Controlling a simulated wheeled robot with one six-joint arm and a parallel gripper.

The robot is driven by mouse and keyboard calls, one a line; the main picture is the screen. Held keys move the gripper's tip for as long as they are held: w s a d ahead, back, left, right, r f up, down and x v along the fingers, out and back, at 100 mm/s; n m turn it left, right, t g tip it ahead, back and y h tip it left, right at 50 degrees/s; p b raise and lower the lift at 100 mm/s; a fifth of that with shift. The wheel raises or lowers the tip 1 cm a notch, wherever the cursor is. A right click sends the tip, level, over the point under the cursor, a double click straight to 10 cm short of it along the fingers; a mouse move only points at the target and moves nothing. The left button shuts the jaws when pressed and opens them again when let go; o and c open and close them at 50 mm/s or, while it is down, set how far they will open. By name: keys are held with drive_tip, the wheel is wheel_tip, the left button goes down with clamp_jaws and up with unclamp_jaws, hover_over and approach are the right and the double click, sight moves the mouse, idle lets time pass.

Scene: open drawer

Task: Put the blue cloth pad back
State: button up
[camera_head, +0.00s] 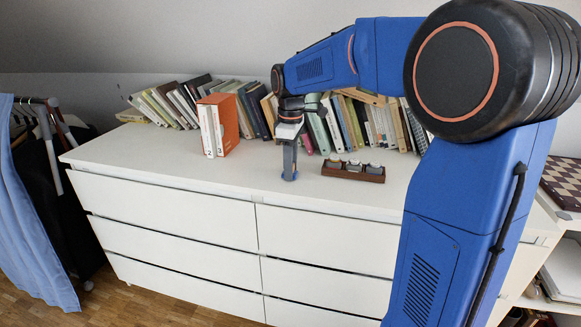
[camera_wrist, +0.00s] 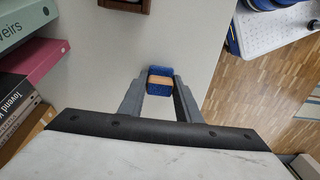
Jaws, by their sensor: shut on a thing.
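My gripper (camera_head: 289,178) points down over the white dresser top, near its front edge, with its fingers closed on the blue cloth pad (camera_head: 293,176). In the wrist view the pad (camera_wrist: 160,71) sits between the fingertips (camera_wrist: 160,82); it is a small blue block with a tan-orange band across its middle. The pad is at or just above the dresser top; I cannot tell whether it touches. To the right of the gripper is a small brown wooden tray (camera_head: 352,176) holding three small round-topped items.
The dresser top (camera_head: 130,150) is clear at the left front. A row of books (camera_head: 350,122) lines the back, and an orange slipcase with white books (camera_head: 218,125) stands left of my gripper. The dresser drawers (camera_head: 170,215) look shut. A blue curtain (camera_head: 30,220) hangs at the left.

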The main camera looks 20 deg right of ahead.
drive_tip(key=shift+f, duration=0.1)
drive_tip(key=o, duration=1)
wheel_tip(320, 180, up, 12)
drive_tip(key=s+f+m+t, duration=0.1)
drive_tip(key=s+f+m, duration=0.2)
drive_tip(key=s, duration=0.7)
drive_tip(key=s+d+f+m+t, duration=0.1)
drive_tip(key=s+f+m, duration=0.3)
drive_tip(key=s+f, duration=0.4)
drive_tip(key=s+d+f+m+t, duration=0.1)
drive_tip(key=s+f+m, duration=0.3)
drive_tip(key=s, duration=1)
wheel_tip(320, 180, down, 2)
drive_tip(key=shift+d+f+t, duration=0.1)
drive_tip(key=shift+f+t, duration=0.1)
drive_tip(key=shift+t, duration=0.7)
